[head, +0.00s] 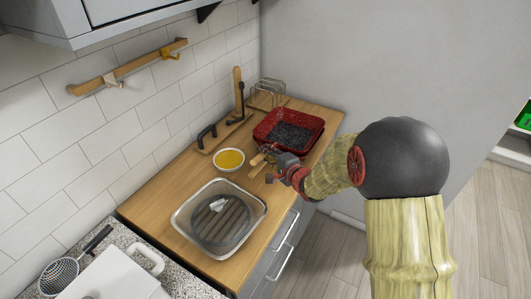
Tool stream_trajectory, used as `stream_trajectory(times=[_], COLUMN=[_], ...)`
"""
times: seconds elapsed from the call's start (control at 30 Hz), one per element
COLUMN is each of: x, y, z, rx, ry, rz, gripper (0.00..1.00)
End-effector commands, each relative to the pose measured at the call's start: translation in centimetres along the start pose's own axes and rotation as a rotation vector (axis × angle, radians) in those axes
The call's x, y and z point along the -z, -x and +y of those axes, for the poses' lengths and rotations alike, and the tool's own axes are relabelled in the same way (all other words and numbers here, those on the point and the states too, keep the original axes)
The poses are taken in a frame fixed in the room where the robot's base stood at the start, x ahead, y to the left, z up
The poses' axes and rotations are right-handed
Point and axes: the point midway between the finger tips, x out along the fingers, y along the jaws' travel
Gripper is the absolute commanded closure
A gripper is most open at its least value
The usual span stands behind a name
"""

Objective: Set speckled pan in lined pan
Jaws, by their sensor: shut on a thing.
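The red pan with a dark speckled inside (289,134) is at the far right of the wooden counter. My gripper (269,168) is at its near left side, closed by a tan, wood-like piece that looks like its handle. The hold is small and partly hidden by my gripper, and I cannot tell whether the pan is lifted. The lined pan (180,225), a pale rectangular pan with rounded corners and dark stripes across its bottom, stands on the near part of the counter. A small silvery-white thing (217,204) shows inside it.
A white bowl with yellow contents (229,160) stands between the two pans, close to my gripper. A wire rack (267,93) and an upright dark-handled item (240,98) are behind. A strainer (60,274) lies at the lower left. The wall bounds the counter's back.

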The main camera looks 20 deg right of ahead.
Motion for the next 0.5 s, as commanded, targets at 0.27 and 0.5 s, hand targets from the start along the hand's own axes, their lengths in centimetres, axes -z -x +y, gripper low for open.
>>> stream_trajectory(times=[0.27, 0.5], x=[0.01, 0.00], y=[-0.03, -0.02], z=[-0.28, -0.12], rx=[0.005, 0.002], ry=[0.003, 0.002], rz=[0.000, 0.000], gripper=[0.72, 0.61])
